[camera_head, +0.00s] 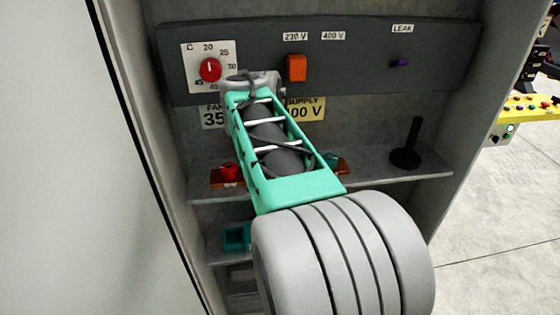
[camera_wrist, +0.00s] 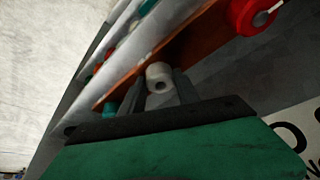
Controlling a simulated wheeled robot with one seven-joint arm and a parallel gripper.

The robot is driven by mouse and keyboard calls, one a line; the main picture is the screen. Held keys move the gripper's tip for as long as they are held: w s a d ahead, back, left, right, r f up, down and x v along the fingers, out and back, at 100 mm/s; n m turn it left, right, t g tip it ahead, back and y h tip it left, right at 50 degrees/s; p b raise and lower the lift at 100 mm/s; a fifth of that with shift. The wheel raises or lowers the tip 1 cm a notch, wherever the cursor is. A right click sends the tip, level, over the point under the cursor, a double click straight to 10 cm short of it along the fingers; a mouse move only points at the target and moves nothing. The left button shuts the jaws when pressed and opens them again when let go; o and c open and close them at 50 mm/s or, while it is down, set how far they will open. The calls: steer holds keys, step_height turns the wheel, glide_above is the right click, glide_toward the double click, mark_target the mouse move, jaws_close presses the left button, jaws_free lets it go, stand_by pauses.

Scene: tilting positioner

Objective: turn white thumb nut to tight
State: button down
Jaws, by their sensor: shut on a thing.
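The white thumb nut (camera_wrist: 158,74) shows in the wrist view against a brown board (camera_wrist: 190,42). My gripper (camera_wrist: 161,82) has one dark finger on each side of the nut and is shut on it. The nut's pale round end with a dark centre faces the wrist camera. In the head view my green arm link covers the middle of the brown board (camera_head: 226,182), so the nut and my fingertips are hidden there. Any marking for tight is not visible.
A red knob (camera_head: 229,171) and a teal knob (camera_head: 332,159) flank my arm on the shelf. A black upright handle (camera_head: 407,150) stands further right. A red dial (camera_head: 210,69), an orange switch (camera_head: 297,68) and a purple knob (camera_head: 400,63) are on the panel above.

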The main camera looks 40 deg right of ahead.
steer(key=m+g+p, duration=0.1)
steer(key=m, duration=0.1)
steer(key=m+p, duration=0.1)
steer(key=m, duration=0.1)
steer(key=shift+w+a+r+m+g, duration=0.1)
steer(key=shift+w+r+m+g, duration=0.1)
steer(key=shift+m+g, duration=0.15)
steer(key=shift+f+m+g+p, duration=0.15)
steer(key=shift+m+g+p, duration=0.6)
steer(key=shift+m, duration=0.8)
steer(key=c, duration=0.9)
jaws_free()
steer(key=shift+f, duration=0.1)
